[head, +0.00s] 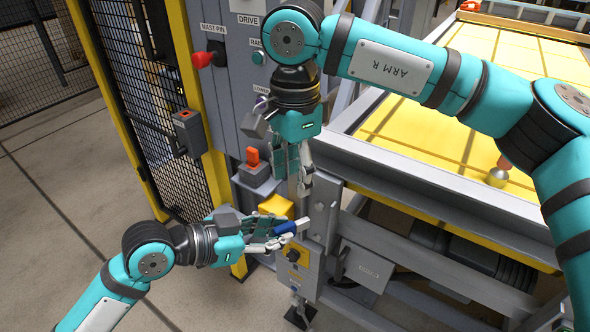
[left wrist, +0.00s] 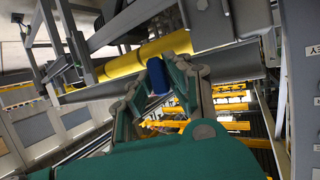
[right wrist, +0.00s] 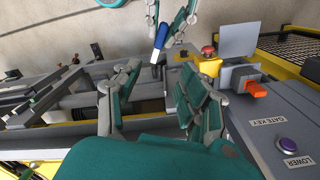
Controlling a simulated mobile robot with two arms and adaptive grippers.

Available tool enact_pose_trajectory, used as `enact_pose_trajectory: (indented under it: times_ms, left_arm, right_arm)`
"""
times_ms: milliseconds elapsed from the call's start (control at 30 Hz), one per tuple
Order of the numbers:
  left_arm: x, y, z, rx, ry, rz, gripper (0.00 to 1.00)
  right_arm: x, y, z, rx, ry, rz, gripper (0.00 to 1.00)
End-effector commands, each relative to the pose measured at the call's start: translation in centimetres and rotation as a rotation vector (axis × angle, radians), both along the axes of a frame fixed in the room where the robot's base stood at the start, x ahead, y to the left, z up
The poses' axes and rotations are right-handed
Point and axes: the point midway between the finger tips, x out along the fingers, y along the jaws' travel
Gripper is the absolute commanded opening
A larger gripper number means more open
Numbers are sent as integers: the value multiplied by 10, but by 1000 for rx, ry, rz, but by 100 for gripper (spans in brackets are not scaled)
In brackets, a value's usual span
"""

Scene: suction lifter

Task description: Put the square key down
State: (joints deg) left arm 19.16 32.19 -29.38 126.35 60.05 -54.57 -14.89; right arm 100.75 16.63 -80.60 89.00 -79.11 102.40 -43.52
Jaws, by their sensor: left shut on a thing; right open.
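The square key has a blue handle (head: 286,228) and a pale shank pointing right in the head view. My left gripper (head: 278,236) is shut on the blue handle and holds it in the air in front of the machine. In the left wrist view the blue handle (left wrist: 159,82) sits between the fingertips; the shank is hidden there. The key (right wrist: 158,43) also shows at the top of the right wrist view. My right gripper (head: 296,183) points down, open and empty, above and apart from the key. Its spread fingers (right wrist: 146,90) frame the lower machine in the right wrist view.
An orange key switch (head: 252,157) sits on the grey panel close to my right gripper. A yellow-topped platform (head: 440,135) fills the right; floor is clear at left.

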Motion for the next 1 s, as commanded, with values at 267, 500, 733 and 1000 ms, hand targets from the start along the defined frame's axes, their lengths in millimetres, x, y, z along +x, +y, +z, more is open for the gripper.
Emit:
enact_pose_trajectory:
  times_ms: [267,500,733,1000]
  left_arm:
    - [0,0,0,0,0,0,0]
    - [0,0,0,0,0,0,0]
    - [0,0,0,0,0,0,0]
    - [0,0,0,0,0,0,0]
  right_arm:
    - [0,-3,-33,-9,-5,19,42]
    - [0,-3,-79,-6,-5,17,42]
    - [0,-2,-109,-6,-6,16,42]
    - [1,-2,-120,-5,-7,16,42]
